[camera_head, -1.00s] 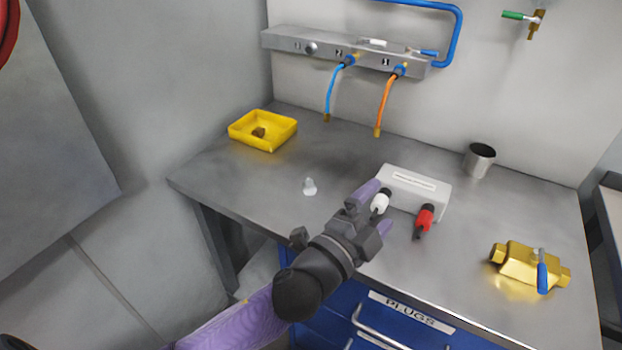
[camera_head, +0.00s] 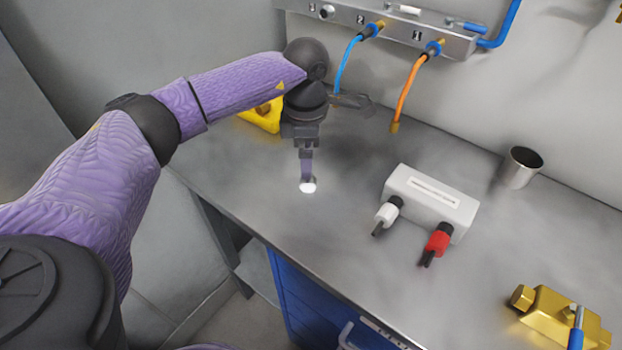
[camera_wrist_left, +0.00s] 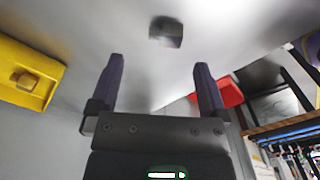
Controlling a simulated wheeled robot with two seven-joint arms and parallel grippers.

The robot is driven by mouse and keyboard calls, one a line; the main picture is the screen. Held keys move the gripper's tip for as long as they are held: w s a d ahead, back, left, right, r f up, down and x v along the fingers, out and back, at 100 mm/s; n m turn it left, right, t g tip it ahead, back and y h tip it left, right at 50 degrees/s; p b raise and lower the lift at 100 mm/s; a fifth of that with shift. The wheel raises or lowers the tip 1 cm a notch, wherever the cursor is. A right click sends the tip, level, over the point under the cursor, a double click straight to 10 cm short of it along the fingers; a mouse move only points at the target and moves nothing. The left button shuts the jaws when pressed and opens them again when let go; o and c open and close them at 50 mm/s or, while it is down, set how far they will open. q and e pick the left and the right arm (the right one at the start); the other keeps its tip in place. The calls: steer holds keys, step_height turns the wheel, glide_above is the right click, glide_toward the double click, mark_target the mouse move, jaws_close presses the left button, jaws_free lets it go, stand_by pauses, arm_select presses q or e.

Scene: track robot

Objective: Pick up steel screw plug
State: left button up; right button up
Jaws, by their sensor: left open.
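The steel screw plug (camera_head: 308,187) is a small pale, shiny piece standing on the grey worktop, left of the white box. My left gripper (camera_head: 307,176) points down right over it in the head view, and a finger partly covers the plug. In the left wrist view the two purple fingers (camera_wrist_left: 159,85) are spread apart with nothing between them. A small grey block (camera_wrist_left: 166,32), which looks like the plug, lies beyond the fingertips, roughly centred between them. I cannot tell whether a finger touches it. My right gripper is not in view.
A yellow tray (camera_head: 262,117) is partly behind my left wrist; it also shows in the wrist view (camera_wrist_left: 48,68). A white box (camera_head: 432,200) with white and red connectors, a metal cup (camera_head: 521,167) and a brass valve (camera_head: 553,316) stand to the right. Hoses hang behind.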

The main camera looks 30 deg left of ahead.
arm_select(q)
steer(key=f, duration=0.3)
steer(key=f+b, duration=0.1)
steer(key=f, duration=0.1)
steer(key=shift+s+d+f, duration=0.15)
steer(key=shift+d+f, duration=0.05)
steer(key=shift+d, duration=0.05)
steer(key=shift+f, duration=0.15)
steer(key=shift+c, duration=1.2)
steer(key=c, duration=0.7)
jaws_close()
step_height(320, 180, up, 9)
steer(key=shift+r+p, duration=0.1)
steer(key=shift+p, duration=1.05)
steer(key=shift+r, duration=0.5)
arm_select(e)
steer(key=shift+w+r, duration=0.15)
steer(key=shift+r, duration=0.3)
